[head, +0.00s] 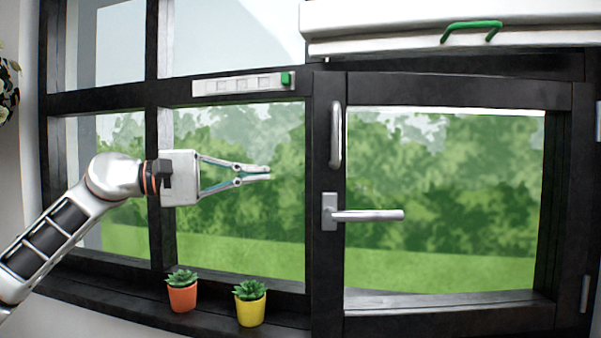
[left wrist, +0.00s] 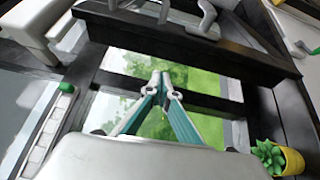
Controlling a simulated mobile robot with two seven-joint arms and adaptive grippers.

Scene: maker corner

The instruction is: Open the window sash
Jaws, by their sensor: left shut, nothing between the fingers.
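The window sash (head: 445,84) is the dark-framed pane on the right in the head view, and it looks shut in its frame. Its lever handle (head: 368,215) is silver and lies horizontal, pointing right from its plate. A vertical silver pull bar (head: 336,134) sits above the lever on the same stile. My left gripper (head: 269,172) is shut and empty in front of the fixed pane, left of the sash, with its fingers pointing right. Its closed fingertips also show in the left wrist view (left wrist: 160,78). My right gripper is in neither view.
An orange pot (head: 183,297) and a yellow pot (head: 250,311) with succulents stand on the sill below my left gripper. A white strip with a green end (head: 240,84) is on the crossbar above. A white blind box with a green handle (head: 471,31) overhangs the sash top.

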